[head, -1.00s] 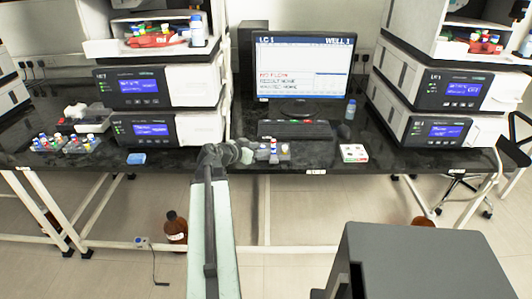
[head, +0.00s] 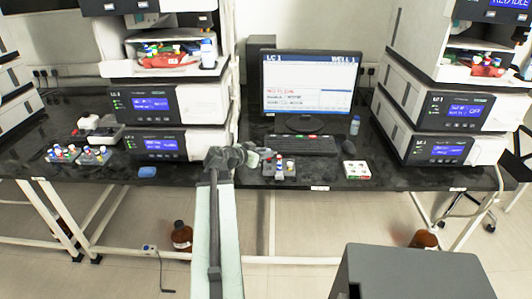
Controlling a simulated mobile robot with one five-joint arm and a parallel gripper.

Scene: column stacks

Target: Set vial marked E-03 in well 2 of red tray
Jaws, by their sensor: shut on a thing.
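My gripper (head: 258,155) is at the front of the dark bench, at the left edge of a small grey vial holder (head: 283,172). It is shut on a small vial with a red cap (head: 268,155), which appears to lie against the fingers. Its label is too small to read, so I cannot tell if it is E-03. A red tray (head: 165,61) holding several coloured-cap vials sits in the open bay of the left instrument stack. A second red tray (head: 488,68) is in the right stack's bay. Well numbers cannot be read.
A monitor (head: 310,85) and keyboard (head: 303,145) stand behind the holder. A white box with coloured spots (head: 356,170) lies to the right.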

